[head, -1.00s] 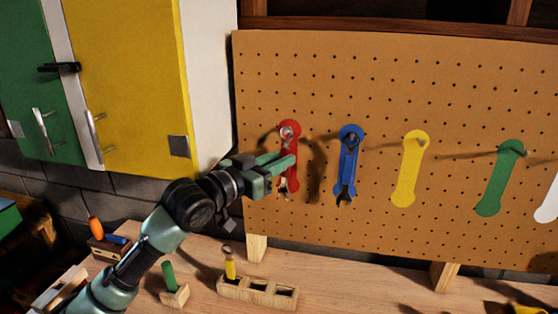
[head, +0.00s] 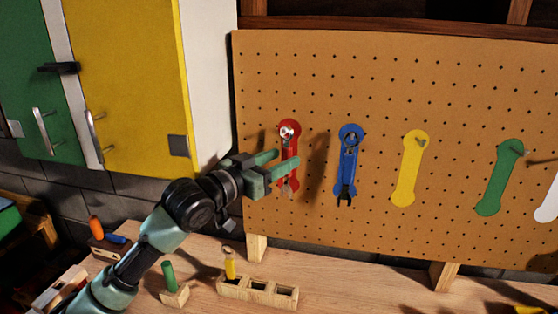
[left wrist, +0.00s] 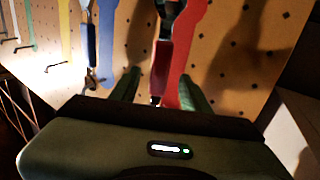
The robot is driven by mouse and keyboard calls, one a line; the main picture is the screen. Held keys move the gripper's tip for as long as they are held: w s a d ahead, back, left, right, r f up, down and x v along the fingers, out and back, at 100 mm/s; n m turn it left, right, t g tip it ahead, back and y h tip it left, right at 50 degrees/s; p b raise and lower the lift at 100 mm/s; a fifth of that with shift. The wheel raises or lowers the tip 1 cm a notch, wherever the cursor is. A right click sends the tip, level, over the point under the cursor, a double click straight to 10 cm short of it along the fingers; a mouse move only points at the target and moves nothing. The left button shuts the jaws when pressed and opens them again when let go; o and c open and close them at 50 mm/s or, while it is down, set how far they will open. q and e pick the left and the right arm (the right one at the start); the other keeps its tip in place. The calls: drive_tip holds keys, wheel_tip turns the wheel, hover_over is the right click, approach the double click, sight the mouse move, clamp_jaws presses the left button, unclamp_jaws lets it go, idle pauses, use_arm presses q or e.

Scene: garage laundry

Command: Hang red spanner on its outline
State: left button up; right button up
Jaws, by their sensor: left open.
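The red spanner (head: 288,151) hangs upright at the red outline (head: 289,123) on the pegboard, its ring end at the top by the peg and its metal jaw at the bottom. My left gripper (head: 286,161) is open, with its fingers apart at the spanner's handle and partly covering it. In the left wrist view the spanner's dark red handle (left wrist: 161,65) stands between the two open fingers (left wrist: 158,88), with the red outline (left wrist: 187,40) behind it. I cannot tell whether a finger touches the handle. My right gripper is not in view.
A blue spanner (head: 348,165) hangs on the blue outline to the right. The yellow outline (head: 409,175) and green outline (head: 498,180) are empty. A yellow cabinet (head: 135,90) stands left. Below, the bench holds a wooden block (head: 257,290) with a yellow-handled tool.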

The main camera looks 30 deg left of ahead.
use_arm(q)
drive_tip(key=shift+s+a+f, duration=0.1)
drive_tip(key=shift+s, duration=0.15)
drive_tip(key=b+v, duration=0.3)
drive_tip(key=v, duration=0.4)
drive_tip(key=shift+b, duration=0.3)
drive_tip(key=shift+s, duration=0.1)
